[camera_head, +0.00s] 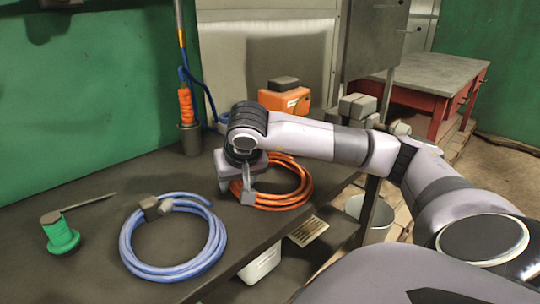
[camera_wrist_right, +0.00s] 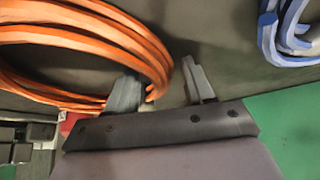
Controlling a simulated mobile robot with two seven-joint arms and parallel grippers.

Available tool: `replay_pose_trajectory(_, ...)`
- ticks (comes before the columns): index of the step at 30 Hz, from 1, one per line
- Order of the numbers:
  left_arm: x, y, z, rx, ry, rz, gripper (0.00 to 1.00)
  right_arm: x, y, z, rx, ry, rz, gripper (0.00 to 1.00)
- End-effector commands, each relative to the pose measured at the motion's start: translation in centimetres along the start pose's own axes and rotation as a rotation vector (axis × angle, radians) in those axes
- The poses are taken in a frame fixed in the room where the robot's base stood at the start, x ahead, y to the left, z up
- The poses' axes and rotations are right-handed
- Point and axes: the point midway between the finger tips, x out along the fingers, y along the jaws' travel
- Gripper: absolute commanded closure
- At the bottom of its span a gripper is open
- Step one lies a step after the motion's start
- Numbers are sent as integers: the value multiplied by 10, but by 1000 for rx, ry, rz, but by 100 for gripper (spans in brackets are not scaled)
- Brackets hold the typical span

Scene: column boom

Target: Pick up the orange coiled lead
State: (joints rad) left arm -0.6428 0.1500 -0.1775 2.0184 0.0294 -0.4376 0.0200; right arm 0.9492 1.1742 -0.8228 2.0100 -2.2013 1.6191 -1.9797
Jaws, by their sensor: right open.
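The orange coiled lead (camera_head: 290,200) lies on the dark bench top near its right edge, its left part partly hidden by my right gripper (camera_head: 236,193). The right gripper points down at the coil's left side and is open. In the right wrist view the orange coiled lead (camera_wrist_right: 100,38) fills the upper left, and the right gripper (camera_wrist_right: 160,70) shows two spread fingers. One finger overlaps the coil and the other stands beyond its outer edge, so the coil's side shows between them. Whether either finger touches it I cannot tell. My left gripper is not in view.
A blue coiled hose (camera_head: 172,270) lies left of the orange coil on the bench. A green spool-like item (camera_head: 62,238) stands further left. An orange box (camera_head: 285,97) stands behind my arm. A metal bucket (camera_head: 375,218) is beyond the bench's right edge.

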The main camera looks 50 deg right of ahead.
Motion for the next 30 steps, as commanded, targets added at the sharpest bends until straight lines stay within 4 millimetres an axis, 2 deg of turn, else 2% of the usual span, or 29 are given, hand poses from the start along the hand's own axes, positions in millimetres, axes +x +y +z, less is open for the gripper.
replay_pose_trajectory(1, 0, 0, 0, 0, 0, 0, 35, 0, 0, 0, 0, 0, 0, 50)
replay_pose_trajectory(3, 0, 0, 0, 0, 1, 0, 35, 0, 0, 0, 0, 0, 0, 73)
replay_pose_trajectory(6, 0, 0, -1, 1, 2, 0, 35, 0, 0, 0, 0, 0, 0, 100)
replay_pose_trajectory(20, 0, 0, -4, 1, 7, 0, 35, -8, 0, -5, 1, 4, -2, 100)
replay_pose_trajectory(26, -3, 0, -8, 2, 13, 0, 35, -32, 0, -19, 3, 7, -4, 100)
replay_pose_trajectory(30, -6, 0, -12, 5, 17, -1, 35, -64, -1, -38, 3, 9, -6, 100)
